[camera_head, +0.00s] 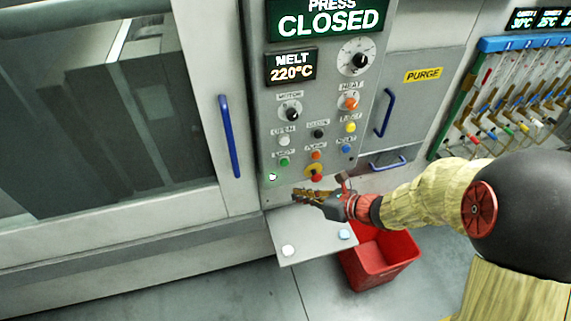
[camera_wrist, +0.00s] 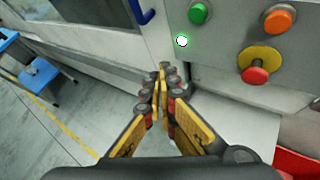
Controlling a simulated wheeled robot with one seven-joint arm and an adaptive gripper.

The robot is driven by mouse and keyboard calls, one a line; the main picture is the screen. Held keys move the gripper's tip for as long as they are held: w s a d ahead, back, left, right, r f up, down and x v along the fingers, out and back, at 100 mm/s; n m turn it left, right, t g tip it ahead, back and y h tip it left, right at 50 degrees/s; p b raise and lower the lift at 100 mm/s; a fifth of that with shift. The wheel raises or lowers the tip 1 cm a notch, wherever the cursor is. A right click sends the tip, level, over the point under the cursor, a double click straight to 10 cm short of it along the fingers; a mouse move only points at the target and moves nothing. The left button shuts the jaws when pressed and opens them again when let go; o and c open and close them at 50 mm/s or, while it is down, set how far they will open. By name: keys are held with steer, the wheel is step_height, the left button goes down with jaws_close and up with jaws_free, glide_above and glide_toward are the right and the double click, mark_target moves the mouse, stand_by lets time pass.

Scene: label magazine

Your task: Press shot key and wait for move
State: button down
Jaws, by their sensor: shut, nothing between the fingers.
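The control panel (camera_head: 325,115) carries several coloured buttons with small, blurred labels. A green button (camera_head: 284,161) sits low on its left side, and I cannot read its label surely as the shot key. The green button also shows in the wrist view (camera_wrist: 197,13). A white lit lamp (camera_head: 272,177) glows just below it and shows in the wrist view too (camera_wrist: 182,41). My gripper (camera_head: 297,195) is shut and empty, below and right of the lamp, apart from the panel. In the wrist view its fingertips (camera_wrist: 163,74) meet below the lamp. The display reads "PRESS CLOSED" (camera_head: 328,19).
A red emergency-style knob (camera_head: 314,176) on yellow is close above my gripper. A door with blue handle (camera_head: 229,136) is left.

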steer(key=shift+w, duration=0.1)
steer(key=w+a, duration=0.2)
steer(key=w, duration=0.6)
steer(key=shift+a, duration=0.25)
steer(key=shift+w, duration=0.25)
stand_by(1.2)
steer(key=shift+w+a, duration=0.1)
steer(key=shift+w, duration=0.2)
steer(key=shift+w+a, duration=0.1)
steer(key=shift+w, duration=0.3)
stand_by(0.7)
steer(key=shift+s, duration=0.1)
stand_by(0.3)
steer(key=shift+s+d, duration=0.25)
steer(key=shift+s, duration=0.5)
steer(key=shift+s+d, duration=0.25)
steer(key=shift+s, duration=0.55)
steer(key=shift+s+d, duration=0.2)
steer(key=shift+s, duration=0.6)
steer(key=shift+s+d, duration=0.25)
steer(key=shift+s, duration=0.55)
